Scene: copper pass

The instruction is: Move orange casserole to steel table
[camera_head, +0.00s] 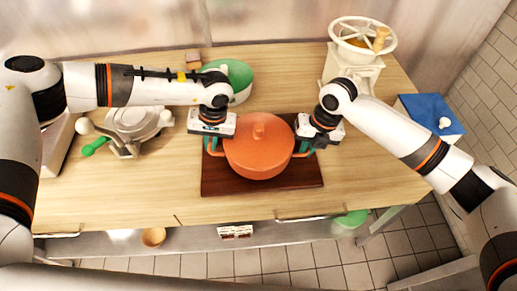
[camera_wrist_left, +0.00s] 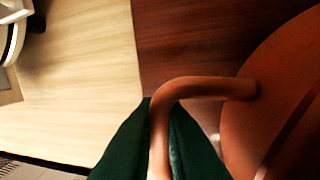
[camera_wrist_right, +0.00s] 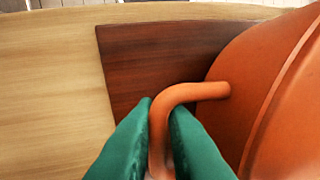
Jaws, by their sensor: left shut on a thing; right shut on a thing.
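The orange casserole (camera_head: 258,158) is upright with its lid on, over a dark wooden board (camera_head: 262,188) on the wooden counter; I cannot tell whether it touches the board. My left gripper (camera_head: 212,148) is shut on its left handle, which shows between green fingers in the left wrist view (camera_wrist_left: 205,88). My right gripper (camera_head: 305,148) is shut on its right handle, seen between green fingers in the right wrist view (camera_wrist_right: 190,92). I cannot make out the steel table for certain.
A green bowl (camera_head: 240,78) stands behind the casserole. A metal appliance with a green handle (camera_head: 130,125) is at left. A white machine (camera_head: 355,55) stands at back right, near a blue box (camera_head: 432,113). The wooden counter (camera_head: 130,195) is clear at front left.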

